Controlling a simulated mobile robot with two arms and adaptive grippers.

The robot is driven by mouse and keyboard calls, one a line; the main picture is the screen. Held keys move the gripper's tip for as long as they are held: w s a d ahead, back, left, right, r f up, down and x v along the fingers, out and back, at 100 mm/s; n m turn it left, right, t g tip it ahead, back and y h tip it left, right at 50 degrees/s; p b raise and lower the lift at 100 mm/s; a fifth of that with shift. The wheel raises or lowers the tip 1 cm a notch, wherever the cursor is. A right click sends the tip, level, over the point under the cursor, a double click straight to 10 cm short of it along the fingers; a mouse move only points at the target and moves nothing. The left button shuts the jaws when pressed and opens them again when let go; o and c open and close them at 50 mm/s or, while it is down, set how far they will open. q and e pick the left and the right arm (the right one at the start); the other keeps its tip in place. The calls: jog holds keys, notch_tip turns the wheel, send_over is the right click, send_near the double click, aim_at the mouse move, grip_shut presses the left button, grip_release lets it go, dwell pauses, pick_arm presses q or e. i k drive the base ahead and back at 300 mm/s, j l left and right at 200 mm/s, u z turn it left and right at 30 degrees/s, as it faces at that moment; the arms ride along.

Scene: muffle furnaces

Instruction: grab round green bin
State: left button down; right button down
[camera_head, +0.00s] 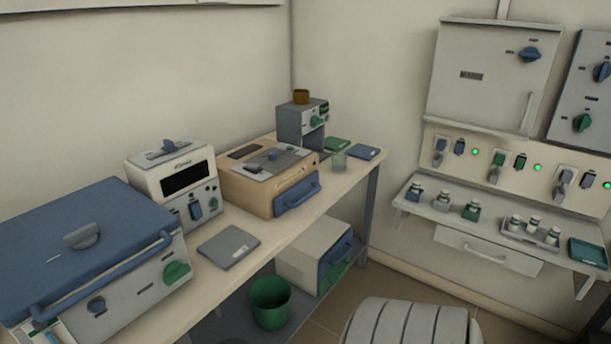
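The round green bin (270,303) is in the head view at the bottom, a little left of the middle. It is an open-topped green bucket standing upright, low beneath the front edge of the long bench. Its rim and front wall show, and its inside looks empty as far as I can see. It stands beside a beige box-shaped unit. Neither of my grippers is in view.
The long bench (236,258) carries a blue-lidded furnace (85,240), a white instrument (171,172) and a tan box (262,190). The beige unit (310,252) sits below it. A wall shelf (490,232) holds small bottles.

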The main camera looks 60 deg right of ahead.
aim_at(270, 296)
jog(key=z, duration=1.75)
